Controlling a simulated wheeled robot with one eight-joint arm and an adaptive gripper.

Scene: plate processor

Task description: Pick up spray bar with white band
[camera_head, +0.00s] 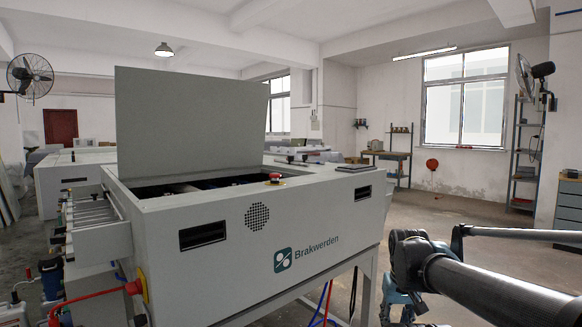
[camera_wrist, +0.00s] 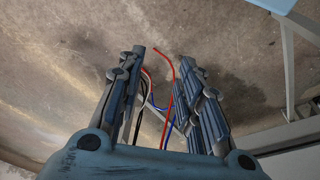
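I cannot make out a spray bar with a white band in either view. In the head view, an open drawer or side tray (camera_head: 97,228) on the left of the processor (camera_head: 232,235) holds several thin bars, too small to tell bands on. My gripper (camera_wrist: 162,57) is open in the wrist view, its two fingers apart and nothing held between them. Behind the fingers are the floor and several cables (camera_wrist: 160,103). In the head view my arm reaches in from the right, beside the processor's right end, and the fingers are not clearly seen there.
Red and blue cables (camera_head: 325,303) hang by the processor's legs. Bottles and a blue pump (camera_head: 50,278) stand at the lower left. The floor (camera_head: 450,208) at the right is mostly clear.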

